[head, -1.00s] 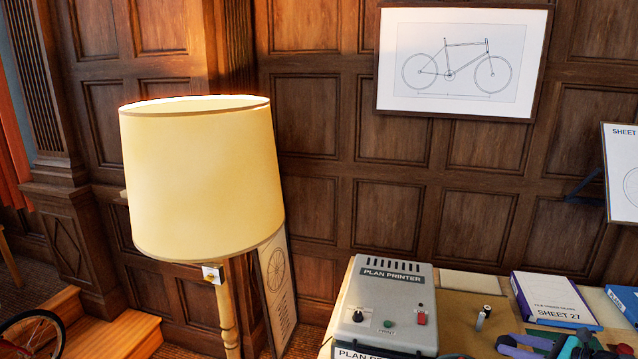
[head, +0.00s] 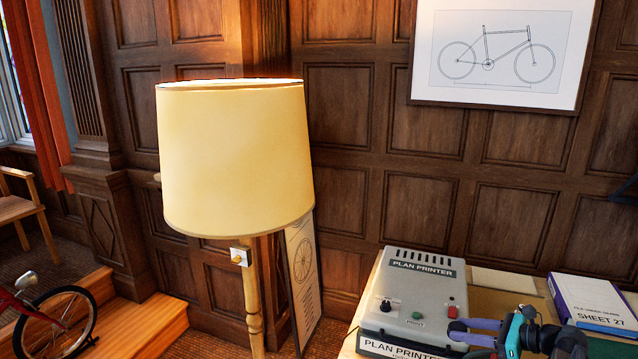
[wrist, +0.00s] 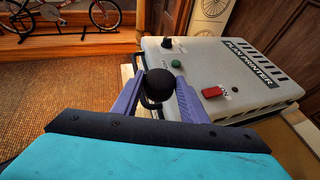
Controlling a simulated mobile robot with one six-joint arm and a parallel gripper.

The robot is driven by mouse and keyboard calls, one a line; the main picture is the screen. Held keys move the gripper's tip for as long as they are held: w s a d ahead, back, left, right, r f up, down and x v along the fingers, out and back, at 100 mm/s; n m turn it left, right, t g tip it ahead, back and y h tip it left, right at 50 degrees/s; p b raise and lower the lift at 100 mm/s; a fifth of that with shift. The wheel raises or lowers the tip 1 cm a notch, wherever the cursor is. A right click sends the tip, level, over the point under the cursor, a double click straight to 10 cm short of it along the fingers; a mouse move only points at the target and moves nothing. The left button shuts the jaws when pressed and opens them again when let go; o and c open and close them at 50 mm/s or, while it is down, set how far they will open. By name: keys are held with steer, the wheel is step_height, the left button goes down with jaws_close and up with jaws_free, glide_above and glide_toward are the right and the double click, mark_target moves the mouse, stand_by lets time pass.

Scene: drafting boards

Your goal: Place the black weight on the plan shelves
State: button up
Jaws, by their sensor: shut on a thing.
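The black weight (wrist: 157,86) has a round dark knob and shows between my purple fingers in the wrist view. My gripper (wrist: 156,92) is shut on it. The lower part of the weight is mostly hidden by the fingers and wrist. In the head view my gripper (head: 456,332) is at the bottom right, by the right front side of the plan printer. The weight cannot be made out clearly there. I do not see the plan shelves in either view.
The grey plan printer (head: 414,296) stands on the table close to my gripper. A Sheet 27 box (head: 590,300) lies to its right. A floor lamp (head: 236,160) stands left of the table. A red bicycle (head: 60,320) stands at the lower left, with carpet nearby.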

steer(key=a+f+b, duration=0.1)
steer(key=a+b, duration=0.2)
steer(key=a, duration=0.9)
steer(key=w+a+f+n+b, duration=0.1)
steer(key=a+b, duration=0.2)
steer(key=a, duration=0.9)
steer(key=shift+w+f+g+y, duration=0.25)
steer(key=shift+f+g+y, duration=0.1)
steer(key=shift+g+y, duration=0.05)
steer(key=shift+a, duration=0.1)
step_height(320, 180, up, 5)
steer(key=p, duration=0.4)
steer(key=shift+p, duration=0.35)
